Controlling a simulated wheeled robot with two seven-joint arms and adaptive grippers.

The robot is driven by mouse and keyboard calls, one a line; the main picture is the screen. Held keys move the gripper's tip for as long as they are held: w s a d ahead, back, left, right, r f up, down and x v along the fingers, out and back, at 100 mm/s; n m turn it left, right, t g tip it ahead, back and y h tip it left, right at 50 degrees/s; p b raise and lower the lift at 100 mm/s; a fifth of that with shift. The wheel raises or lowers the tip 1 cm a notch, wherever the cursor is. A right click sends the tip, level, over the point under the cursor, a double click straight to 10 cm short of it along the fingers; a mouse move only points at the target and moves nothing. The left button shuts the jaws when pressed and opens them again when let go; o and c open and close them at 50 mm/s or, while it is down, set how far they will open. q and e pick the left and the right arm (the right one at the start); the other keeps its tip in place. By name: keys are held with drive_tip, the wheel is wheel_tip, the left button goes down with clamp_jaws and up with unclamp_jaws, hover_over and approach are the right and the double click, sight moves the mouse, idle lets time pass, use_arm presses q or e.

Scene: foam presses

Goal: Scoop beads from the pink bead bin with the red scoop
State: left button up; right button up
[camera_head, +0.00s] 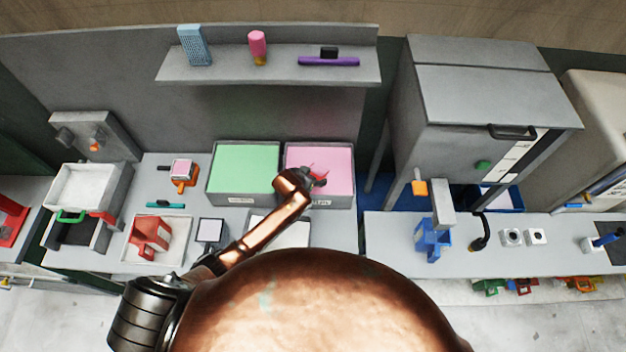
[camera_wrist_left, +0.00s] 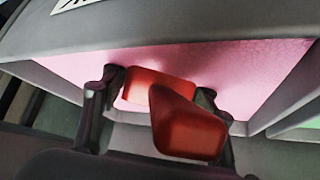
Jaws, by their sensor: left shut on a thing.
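The pink bead bin (camera_head: 337,160) is a grey box filled with pink beads, standing on the bench at the centre. My left gripper (camera_head: 312,178) is over the front part of this bin in the head view. In the left wrist view my left gripper (camera_wrist_left: 152,95) is shut on the red scoop (camera_wrist_left: 190,125). The pink beads (camera_wrist_left: 258,68) lie behind the scoop in that view. In the head view only a little red of the scoop shows. I cannot tell whether the scoop touches the beads or holds any. My right gripper is not in view.
A bin of green beads (camera_head: 243,168) stands directly left of the pink one. A shelf (camera_head: 285,68) is on the wall above. A red container (camera_head: 150,238) sits in a white tray at the left. A grey cabinet (camera_head: 480,110) stands to the right.

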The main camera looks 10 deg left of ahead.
use_arm(q)
drive_tip(key=shift+w+d+f+t+b, duration=0.15)
drive_tip(key=shift+w+f+t+b, duration=0.25)
drive_tip(key=shift+b, duration=0.9)
drive_tip(key=shift+w+d+b, duration=0.2)
drive_tip(key=shift+w+b, duration=0.2)
drive_tip(key=shift+w, duration=0.2)
drive_tip(key=shift+w+d+b, duration=0.15)
drive_tip(key=shift+w+b, duration=0.2)
drive_tip(key=shift+w, duration=0.25)
drive_tip(key=shift+s+a+r+t+h, duration=0.1)
drive_tip(key=shift+s+r+t+h, duration=0.25)
drive_tip(key=shift+t, duration=0.25)
drive_tip(key=shift+s+a+r+t+h+b, duration=0.2)
drive_tip(key=shift+s+r+t+b, duration=0.25)
drive_tip(key=shift+r+t+b, duration=0.35)
drive_tip(key=shift+r+p, duration=0.6)
drive_tip(key=shift+r, duration=0.2)
wheel_tip(320, 180, up, 7)
drive_tip(key=s+t+p, duration=0.1)
drive_tip(key=p, duration=0.3)
drive_tip(key=shift+s+a+f+h, duration=0.15)
drive_tip(key=shift+s+a+h, duration=0.1)
drive_tip(key=shift+h, duration=0.1)
